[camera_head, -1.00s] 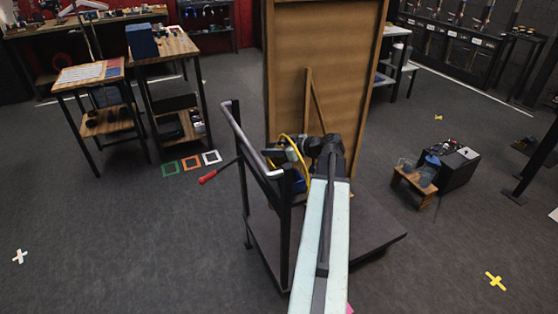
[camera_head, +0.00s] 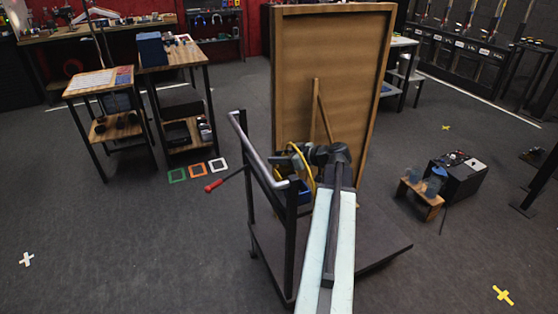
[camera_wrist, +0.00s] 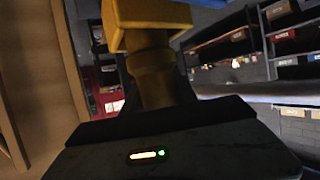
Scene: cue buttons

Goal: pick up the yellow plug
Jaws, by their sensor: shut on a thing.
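The yellow plug (camera_wrist: 152,70) stands large in the wrist view, with a wide block on top and a rounder, darker body below. My gripper (camera_head: 288,160) is shut on it. In the head view my gripper is by the trolley's handle, and the plug itself is hard to make out there. A yellow cable (camera_head: 308,168) curves down beside my gripper. The plug's lower end is hidden behind the dark gripper body in the wrist view.
A dark trolley (camera_head: 375,247) with a metal handle (camera_head: 255,150) stands beneath my arm. A tall wooden panel (camera_head: 332,65) rises close behind. A blue item (camera_head: 305,197) sits low beside the cable. Open floor lies to the left.

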